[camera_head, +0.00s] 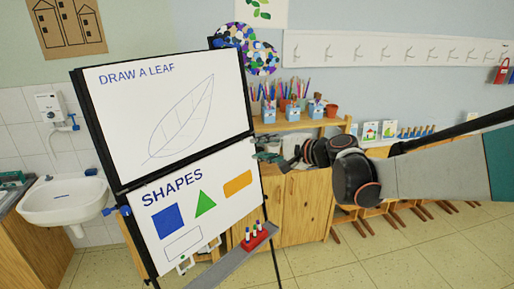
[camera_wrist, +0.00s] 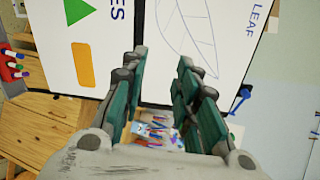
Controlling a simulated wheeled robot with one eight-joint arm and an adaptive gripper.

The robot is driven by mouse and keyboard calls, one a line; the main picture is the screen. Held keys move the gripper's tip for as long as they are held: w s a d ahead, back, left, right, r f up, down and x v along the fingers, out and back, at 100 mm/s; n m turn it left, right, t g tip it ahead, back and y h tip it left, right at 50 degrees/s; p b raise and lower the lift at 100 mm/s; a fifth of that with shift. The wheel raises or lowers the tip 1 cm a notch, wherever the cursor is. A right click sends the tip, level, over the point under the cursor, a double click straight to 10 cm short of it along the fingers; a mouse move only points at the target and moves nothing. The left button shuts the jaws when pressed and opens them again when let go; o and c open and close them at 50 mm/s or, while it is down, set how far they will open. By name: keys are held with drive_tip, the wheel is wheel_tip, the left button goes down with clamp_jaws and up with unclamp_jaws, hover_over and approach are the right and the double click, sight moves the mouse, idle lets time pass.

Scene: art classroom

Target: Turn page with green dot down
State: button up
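A black-framed easel holds an upper white page (camera_head: 167,107) reading "DRAW A LEAF" with a leaf outline. Below it is a lower page (camera_head: 200,207) reading "SHAPES" with a blue square, green triangle and orange rectangle. My gripper (camera_head: 268,158) is just right of the easel, near the height where the two pages meet. In the wrist view my gripper (camera_wrist: 160,62) is open, with its teal fingers apart and nothing between them. Both pages appear sideways beyond the fingertips there.
A red holder with markers (camera_head: 255,238) sits on the easel's grey ledge (camera_head: 232,265). A wooden cabinet (camera_head: 300,208) and shelf with pencil cups (camera_head: 269,112) stand behind my arm. A sink (camera_head: 64,198) is at left. Blue clamps (camera_head: 117,211) jut from the easel's sides.

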drive_tip(key=p+v, duration=0.1)
drive_tip(key=v, duration=0.8)
drive_tip(key=shift+d+p, duration=0.2)
drive_tip(key=shift+p, duration=0.1)
idle(1.0)
drive_tip(key=shift+s, duration=0.1)
drive_tip(key=shift+f, duration=0.1)
drive_tip(key=s+d+f+n+h+b, duration=0.3)
drive_tip(key=s+f+b, duration=0.6)
drive_tip(key=f, duration=0.3)
drive_tip(key=s+d+f+n+g+h+b, duration=0.1)
drive_tip(key=s+d+f+n+h+b, duration=0.2)
drive_tip(key=s+d+f+b, duration=0.3)
drive_tip(key=s+d+f+n+g+h+b, duration=0.1)
drive_tip(key=s+d+f+n+h+b, duration=0.2)
drive_tip(key=s+f+b, duration=0.9)
wheel_tip(320, 180, down, 6)
drive_tip(key=d+h, duration=0.2)
drive_tip(key=shift+d+h, duration=0.3)
drive_tip(key=shift+d, duration=0.05)
drive_tip(key=shift+s, duration=0.1)
